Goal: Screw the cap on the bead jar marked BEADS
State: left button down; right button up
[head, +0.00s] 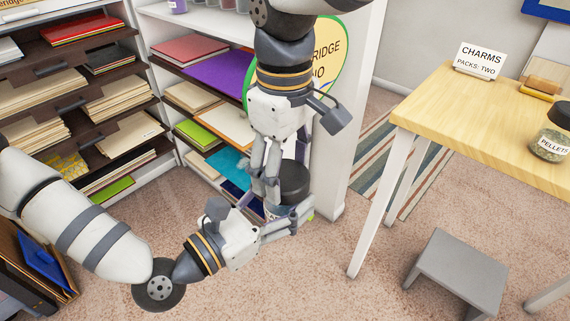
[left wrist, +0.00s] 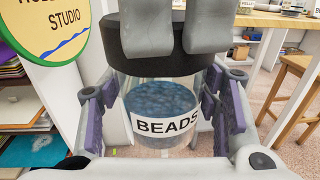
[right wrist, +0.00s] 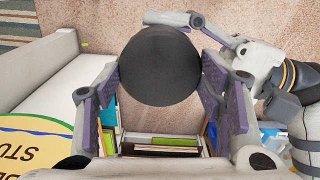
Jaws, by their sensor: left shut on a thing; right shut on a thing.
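The bead jar (left wrist: 160,105) is clear, holds blue beads and has a white BEADS label. It stands upright in mid-air between the fingers of my left gripper (head: 287,216), which is shut on it. The wide black cap (head: 294,182) sits over the jar's mouth, level by the left wrist view. My right gripper (head: 272,178) comes from above and is shut on the cap's sides. The cap's round top (right wrist: 160,66) fills the space between its fingers in the right wrist view. The cap hides the jar's rim and thread, so I cannot tell how tight it is.
A wooden table (head: 440,115) at right bears a CHARMS sign (head: 480,62) and a PELLETS jar (head: 550,143) with a dark lid. A grey step stool (head: 458,267) stands on the carpet. Paper shelves (head: 80,100) fill the left; a white shelf end (head: 350,130) stands behind my grippers.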

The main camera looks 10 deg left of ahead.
jog(key=o, duration=1.3)
jog(key=shift+c, duration=0.2)
notch_tip(320, 180, up, 4)
jog(key=shift+r, duration=0.25)
notch_tip(320, 180, up, 3)
jog(key=n, duration=0.3)
jog(key=shift+a, duration=0.1)
jog(key=shift+c, duration=0.2)
jog(key=shift+r+n, duration=0.3)
